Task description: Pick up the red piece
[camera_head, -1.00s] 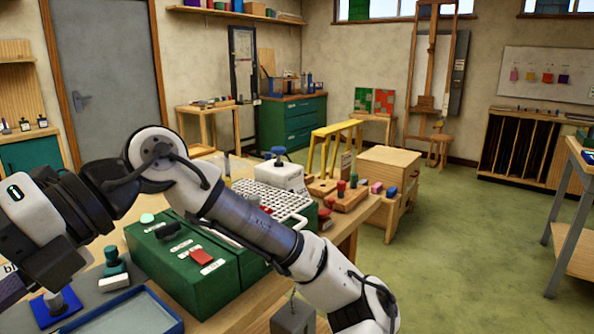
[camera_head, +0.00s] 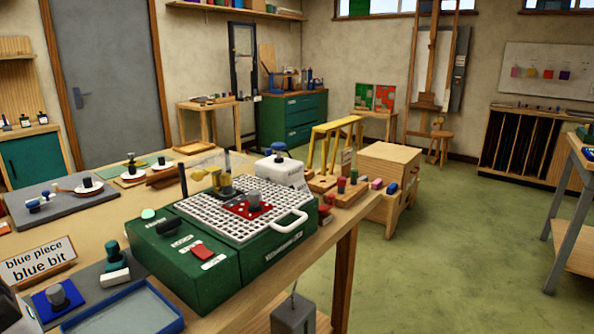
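A flat red piece (camera_head: 240,209) with a grey knob (camera_head: 254,200) on top lies on the white grid of the green machine (camera_head: 190,275). A blue piece (camera_head: 45,304) with a similar grey knob lies at the lower left, beside the blue-rimmed tray. My gripper is not in view. A dark shape at the lower left edge is cut off, and I cannot tell what it is.
A sign reading "blue piece blue bit" (camera_head: 38,262), a green-handled stamp (camera_head: 114,262) and a blue-rimmed tray (camera_head: 125,312) stand left of the machine. The green floor at right is open.

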